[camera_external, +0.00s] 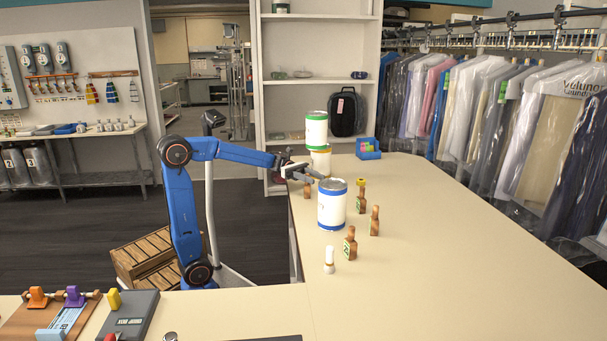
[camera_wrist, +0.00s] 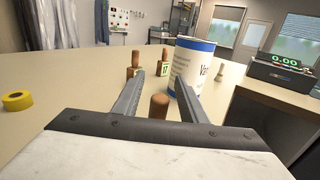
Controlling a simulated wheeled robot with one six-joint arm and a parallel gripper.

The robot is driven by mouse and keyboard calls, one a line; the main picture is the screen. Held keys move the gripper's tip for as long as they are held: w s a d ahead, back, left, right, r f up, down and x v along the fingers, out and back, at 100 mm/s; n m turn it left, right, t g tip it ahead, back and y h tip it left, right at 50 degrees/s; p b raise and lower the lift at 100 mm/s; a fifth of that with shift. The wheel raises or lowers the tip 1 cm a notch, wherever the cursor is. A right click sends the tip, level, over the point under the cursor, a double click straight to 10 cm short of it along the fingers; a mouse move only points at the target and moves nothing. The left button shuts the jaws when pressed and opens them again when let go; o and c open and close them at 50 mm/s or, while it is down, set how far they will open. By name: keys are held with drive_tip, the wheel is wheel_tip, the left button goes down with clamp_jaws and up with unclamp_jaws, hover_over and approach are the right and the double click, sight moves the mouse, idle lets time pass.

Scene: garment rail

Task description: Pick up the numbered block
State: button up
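My gripper (camera_external: 310,174) reaches over the counter's left edge with its fingers apart. In the wrist view a brown wooden peg-shaped block (camera_wrist: 159,106) stands between my open fingers (camera_wrist: 160,82), with space on both sides; its label is not visible. It is likely the block just below my gripper in the external view (camera_external: 307,190). Farther off stands a wooden block with a label that seems to read 17 (camera_wrist: 163,69), and another labelled block (camera_wrist: 131,72). In the external view, brown blocks stand at the middle (camera_external: 361,203), right (camera_external: 374,222) and front (camera_external: 350,246).
A blue-and-white can (camera_external: 331,206) stands right of my gripper, close to my right finger in the wrist view. Two stacked cans (camera_external: 317,133) stand behind it. Yellow tape (camera_wrist: 17,100) lies left. The counter's right side is clear.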

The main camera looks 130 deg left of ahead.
clamp_jaws()
wheel_tip(320, 180, up, 10)
idle(0.6)
